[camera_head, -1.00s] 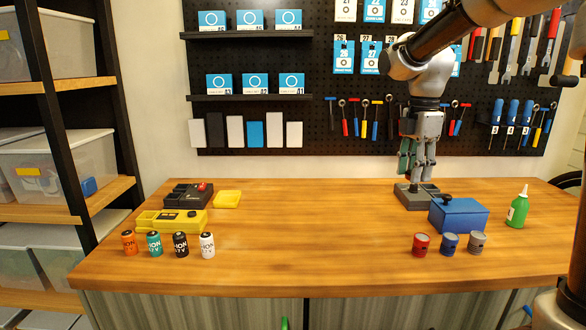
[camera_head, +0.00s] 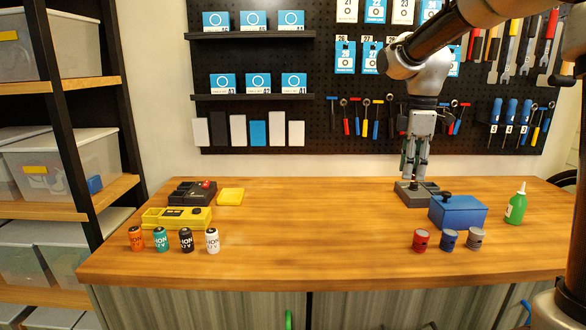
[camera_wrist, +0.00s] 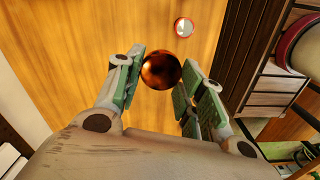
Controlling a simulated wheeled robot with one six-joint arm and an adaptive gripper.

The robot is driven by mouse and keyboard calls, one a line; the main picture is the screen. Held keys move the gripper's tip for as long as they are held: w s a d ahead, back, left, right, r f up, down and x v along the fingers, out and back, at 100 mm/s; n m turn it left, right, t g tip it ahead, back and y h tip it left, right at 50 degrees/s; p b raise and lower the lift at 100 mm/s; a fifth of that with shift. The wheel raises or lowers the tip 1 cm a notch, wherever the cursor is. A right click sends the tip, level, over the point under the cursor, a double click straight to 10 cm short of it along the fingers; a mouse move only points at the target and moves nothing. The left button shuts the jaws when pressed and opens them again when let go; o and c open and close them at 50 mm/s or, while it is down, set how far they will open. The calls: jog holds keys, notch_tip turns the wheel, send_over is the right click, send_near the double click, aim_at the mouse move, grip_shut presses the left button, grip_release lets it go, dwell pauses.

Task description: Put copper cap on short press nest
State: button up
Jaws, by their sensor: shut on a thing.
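My gripper (camera_head: 411,174) points down over the dark grey press block (camera_head: 406,199) at the back right of the table. In the wrist view my gripper (camera_wrist: 162,85) is shut on the round, shiny copper cap (camera_wrist: 161,71), which sits between the green finger pads. In the head view the cap is too small and hidden to make out. The fingertips are at or just above the block; I cannot tell whether the cap touches it. The short nest cannot be told apart on the block.
A blue box (camera_head: 458,213) with a black knob stands close to the block's right front. A green bottle (camera_head: 517,204) is farther right. Red (camera_head: 421,241), blue (camera_head: 448,240) and grey (camera_head: 476,238) cans stand in front. The table's middle is clear.

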jog(key=m, duration=0.1)
jog(key=w+m, duration=0.1)
jog(key=m, duration=0.1)
jog(key=shift+w+a+m, duration=0.1)
jog(key=shift+m, duration=0.2)
jog(key=w+f+m, duration=0.2)
jog(key=f+m, duration=0.2)
jog(key=m, duration=0.1)
jog(key=w+f+m, duration=0.3)
jog(key=f+m, duration=0.1)
jog(key=m, duration=0.1)
jog(key=w+f+m, duration=0.3)
jog(key=f+m, duration=0.1)
jog(key=m, duration=0.1)
jog(key=shift+w+d+f, duration=0.2)
jog(key=shift+w+f, duration=0.05)
jog(key=shift+d+f, duration=0.1)
jog(key=shift+f, duration=0.3)
